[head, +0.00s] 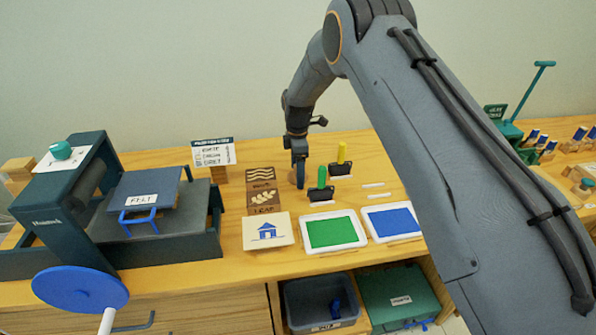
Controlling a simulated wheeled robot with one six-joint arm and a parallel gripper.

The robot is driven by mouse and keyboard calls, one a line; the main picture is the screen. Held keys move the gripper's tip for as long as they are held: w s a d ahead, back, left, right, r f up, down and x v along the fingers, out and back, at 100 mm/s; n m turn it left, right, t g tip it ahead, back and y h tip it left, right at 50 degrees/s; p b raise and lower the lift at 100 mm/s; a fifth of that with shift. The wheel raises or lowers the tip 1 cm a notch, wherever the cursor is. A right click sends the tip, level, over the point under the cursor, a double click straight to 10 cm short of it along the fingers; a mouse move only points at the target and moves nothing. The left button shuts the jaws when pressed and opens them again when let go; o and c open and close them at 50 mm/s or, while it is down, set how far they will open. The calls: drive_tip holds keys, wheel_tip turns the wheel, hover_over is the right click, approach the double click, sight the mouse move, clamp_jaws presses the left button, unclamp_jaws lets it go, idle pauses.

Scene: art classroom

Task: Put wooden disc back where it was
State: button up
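My gripper (299,172) points down over the back of the wooden table, right of the patterned wooden blocks. A tan rounded edge, seemingly the wooden disc (292,178), shows at its fingertips, mostly hidden by the fingers. I see the gripper edge-on, so I cannot tell whether it is shut on the disc or only beside it.
Carved blocks (261,184) and a house print (267,231) lie left of my gripper. Green (331,232) and blue (391,222) ink trays lie in front. A press (80,190) fills the left.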

wheel_tip(320, 180, up, 11)
drive_tip(key=b, duration=0.4)
drive_tip(key=s+d+r+m, duration=0.3)
drive_tip(key=s+d+m, duration=0.1)
drive_tip(key=d, duration=0.2)
drive_tip(key=s+d+m, duration=0.5)
drive_tip(key=s+d, duration=0.1)
drive_tip(key=s, duration=0.4)
drive_tip(key=s+d+m, duration=0.6)
drive_tip(key=s, duration=0.4)
drive_tip(key=s+d+m+t, duration=0.1)
drive_tip(key=s+d+m, duration=0.4)
drive_tip(key=s, duration=0.5)
drive_tip(key=shift+s+d+f+m, duration=0.3)
drive_tip(key=shift+d+f, duration=0.15)
drive_tip(key=shift+d, duration=0.35)
